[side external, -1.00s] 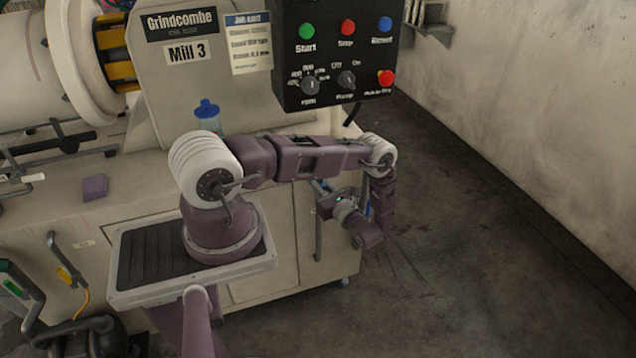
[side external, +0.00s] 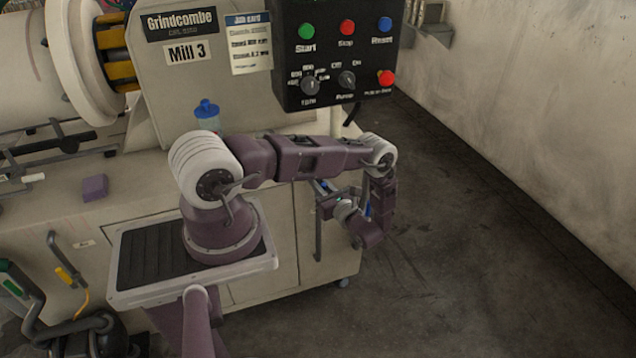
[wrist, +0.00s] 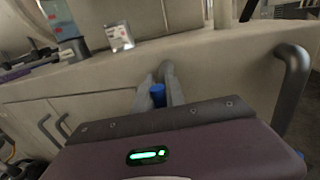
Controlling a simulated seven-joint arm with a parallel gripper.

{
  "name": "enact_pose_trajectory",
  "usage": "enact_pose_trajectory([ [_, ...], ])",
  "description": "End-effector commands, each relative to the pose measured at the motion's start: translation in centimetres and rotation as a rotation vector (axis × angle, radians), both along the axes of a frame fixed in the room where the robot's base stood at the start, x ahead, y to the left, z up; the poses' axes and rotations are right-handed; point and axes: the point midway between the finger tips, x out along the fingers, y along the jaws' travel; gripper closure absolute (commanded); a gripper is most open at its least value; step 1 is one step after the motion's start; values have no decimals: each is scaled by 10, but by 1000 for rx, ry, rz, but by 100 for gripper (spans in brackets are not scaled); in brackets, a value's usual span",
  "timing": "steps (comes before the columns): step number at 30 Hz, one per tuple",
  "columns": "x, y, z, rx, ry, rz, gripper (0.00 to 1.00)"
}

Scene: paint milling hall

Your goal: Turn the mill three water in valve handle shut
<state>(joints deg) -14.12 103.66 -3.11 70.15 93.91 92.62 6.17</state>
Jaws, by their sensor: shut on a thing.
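A blue handle (wrist: 157,95), which I take to be the mill three water in valve handle, shows between the fingers of my gripper (wrist: 165,78) in the wrist view. The fingers are closed about it, in front of the pale machine cabinet. In the side external view my gripper (side external: 326,198) is low at the cabinet's right end, under my forearm. A bit of blue (side external: 323,185) shows beside it there. My arm and gripper body hide most of the valve, so I cannot read the handle's angle.
The Mill 3 cabinet (side external: 120,280) stands behind my arm. A black control box (side external: 335,55) hangs above. A grey rail (wrist: 292,85) bends out at the right in the wrist view. A blue-capped bottle (side external: 207,115) stands on top. The floor (side external: 450,250) at right is clear.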

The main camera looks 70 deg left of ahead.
Motion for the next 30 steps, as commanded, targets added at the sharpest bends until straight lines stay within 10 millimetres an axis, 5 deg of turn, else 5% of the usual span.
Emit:
enact_pose_trajectory([
  [17, 2, -1, 0, 0, 20, -1, 100],
  [30, 24, -1, -2, 2, 311, -5, 100],
])
